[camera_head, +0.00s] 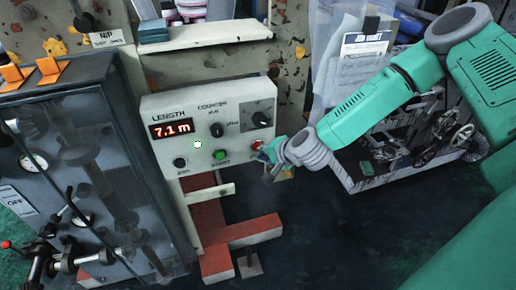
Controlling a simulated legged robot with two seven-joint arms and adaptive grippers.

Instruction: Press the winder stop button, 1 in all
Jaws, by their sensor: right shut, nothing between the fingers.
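The winder control box (205,128) is a pale panel labelled LENGTH COUNTER with a red display (171,129) reading 7.1 m. Along its lower edge are a dark knob (180,163), a green button (220,155) and a red button (257,145); the red one looks like the stop button, though its label is not readable. My right gripper (268,153) is shut and empty, at the end of my green arm coming from the right. It is right beside the red button and partly overlaps it; I cannot tell whether it touches. My left gripper is not in view.
A dark glass-fronted cabinet (85,165) stands close on the left, with a lever (60,262) near its base. A red foot (240,234) supports the control box. A rack (370,175) with hanging papers stands behind my arm. Dark floor is clear at lower middle.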

